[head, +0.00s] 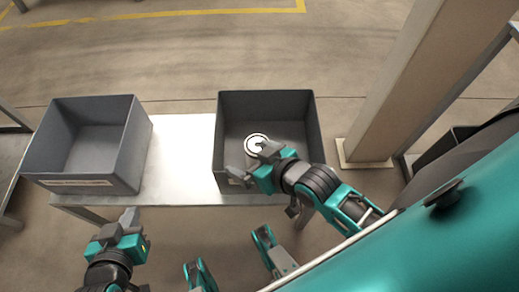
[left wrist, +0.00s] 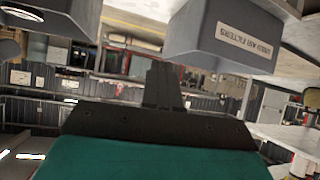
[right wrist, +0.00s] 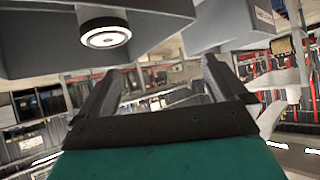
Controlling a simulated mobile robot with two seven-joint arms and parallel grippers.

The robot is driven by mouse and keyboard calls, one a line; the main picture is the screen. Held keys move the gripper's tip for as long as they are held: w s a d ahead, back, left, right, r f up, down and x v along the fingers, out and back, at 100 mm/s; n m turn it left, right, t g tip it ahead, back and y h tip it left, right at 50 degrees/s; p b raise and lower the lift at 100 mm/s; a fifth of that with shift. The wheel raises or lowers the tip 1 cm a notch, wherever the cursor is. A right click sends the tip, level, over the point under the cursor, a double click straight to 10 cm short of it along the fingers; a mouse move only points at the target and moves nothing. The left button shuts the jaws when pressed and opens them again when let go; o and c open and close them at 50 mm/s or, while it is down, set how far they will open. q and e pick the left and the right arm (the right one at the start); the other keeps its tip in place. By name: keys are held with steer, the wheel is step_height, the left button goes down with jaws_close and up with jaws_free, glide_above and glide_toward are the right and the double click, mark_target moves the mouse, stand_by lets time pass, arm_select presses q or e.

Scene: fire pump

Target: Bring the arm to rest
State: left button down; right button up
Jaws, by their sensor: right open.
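My right gripper (head: 252,164) is over the front part of the right grey bin (head: 309,140). Its two fingers stand apart in the right wrist view (right wrist: 157,85), with nothing between them. A round white and black filter (head: 257,143) shows within the right bin's outline, just beyond the fingers. It also shows in the right wrist view (right wrist: 105,36), apart from the fingers. I cannot tell whether it touches the bin floor. My left gripper (head: 130,216) is low at the left, in front of the table. Its fingers are together and empty in the left wrist view (left wrist: 164,84).
The left grey bin (head: 128,150) looks empty; its label reads "USED AIR FILTERS" in the left wrist view (left wrist: 244,40). Both bins stand on a pale table (head: 185,165). A thick beige post (head: 400,90) rises to the right. Floor behind the table is clear.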

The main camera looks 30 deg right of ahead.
steer(key=shift+s+d+r+h, duration=0.15)
steer(key=shift+s+d+h, duration=0.15)
steer(key=shift+s+d, duration=0.3)
steer(key=shift+w, duration=0.1)
arm_select(q)
steer(key=s+a+r+p, duration=0.1)
steer(key=a+r+p, duration=0.2)
steer(key=r+p, duration=0.5)
steer(key=p, duration=0.4)
steer(key=shift+s+y, duration=0.2)
steer(key=shift+y, duration=0.2)
arm_select(e)
steer(key=s+d+r+h, duration=0.1)
steer(key=d+r, duration=0.2)
steer(key=r, duration=0.4)
steer(key=shift+s+r, duration=0.25)
steer(key=shift+r, duration=0.15)
arm_select(q)
steer(key=shift+f, duration=0.1)
